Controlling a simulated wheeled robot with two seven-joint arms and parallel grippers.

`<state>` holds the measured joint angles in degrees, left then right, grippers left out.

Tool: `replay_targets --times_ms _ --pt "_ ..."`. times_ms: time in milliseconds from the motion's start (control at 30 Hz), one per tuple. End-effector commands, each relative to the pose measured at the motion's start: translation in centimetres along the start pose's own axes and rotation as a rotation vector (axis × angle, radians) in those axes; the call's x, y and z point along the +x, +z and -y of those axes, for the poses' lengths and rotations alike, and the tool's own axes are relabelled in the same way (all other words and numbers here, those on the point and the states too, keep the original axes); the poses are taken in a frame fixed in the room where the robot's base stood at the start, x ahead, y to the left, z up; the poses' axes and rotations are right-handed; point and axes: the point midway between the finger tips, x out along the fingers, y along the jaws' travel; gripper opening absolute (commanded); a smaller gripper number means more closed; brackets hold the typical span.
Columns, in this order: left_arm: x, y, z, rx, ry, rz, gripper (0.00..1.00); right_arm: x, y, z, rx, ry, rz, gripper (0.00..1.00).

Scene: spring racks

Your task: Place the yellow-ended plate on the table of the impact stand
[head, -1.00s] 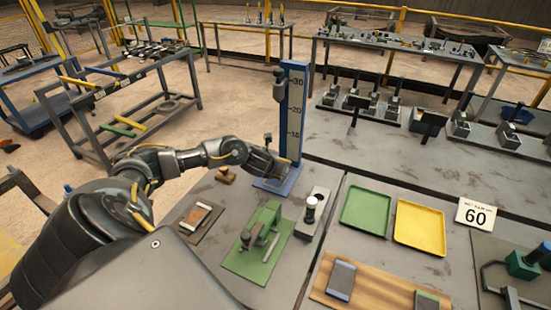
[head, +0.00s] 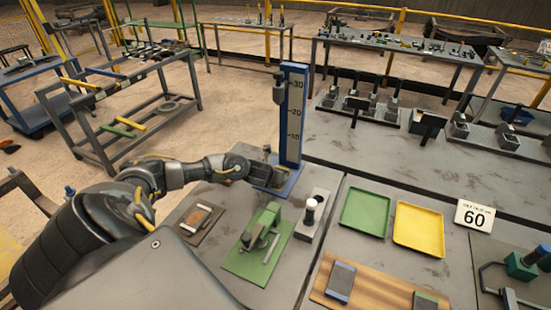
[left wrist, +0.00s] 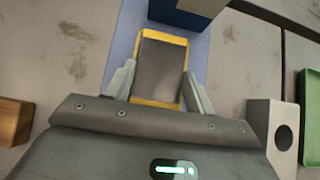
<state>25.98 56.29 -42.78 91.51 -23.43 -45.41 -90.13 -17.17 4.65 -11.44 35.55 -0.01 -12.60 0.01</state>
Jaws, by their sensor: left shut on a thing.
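The impact stand is a blue column (head: 292,115) marked 10, 20 and 30, with a grey weight (head: 279,90) high on it and a blue base (head: 288,186). My left gripper (head: 262,170) is low over the base, in front of the column. In the left wrist view, its fingers (left wrist: 158,85) are shut on the sides of a dark plate with yellow ends (left wrist: 160,68). The plate lies over the light blue base, close to the dark blue column foot (left wrist: 190,12). I cannot tell whether it touches the stand. My right gripper is out of view.
Green (head: 366,211) and yellow (head: 419,227) trays lie further right.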

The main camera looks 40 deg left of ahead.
Motion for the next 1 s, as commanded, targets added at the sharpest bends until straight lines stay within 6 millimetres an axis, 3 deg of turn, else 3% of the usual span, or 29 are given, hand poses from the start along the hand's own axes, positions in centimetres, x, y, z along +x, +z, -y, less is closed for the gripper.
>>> replay_targets --times_ms 33,200,567,667,1000 --pt "0.1 -0.1 0.0 0.0 0.0 0.0 0.57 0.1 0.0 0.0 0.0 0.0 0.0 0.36" --pt "0.0 -0.1 0.0 0.0 0.0 0.0 0.76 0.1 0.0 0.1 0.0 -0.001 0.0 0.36" --pt "-0.5 0.1 0.0 0.0 0.0 0.0 0.76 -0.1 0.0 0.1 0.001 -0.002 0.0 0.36" --pt "-1.8 0.1 -0.1 0.002 0.0 0.0 0.76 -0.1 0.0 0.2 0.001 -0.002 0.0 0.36" --pt "-9.0 0.2 0.0 0.004 0.0 0.0 0.76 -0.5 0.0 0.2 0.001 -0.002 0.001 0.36"
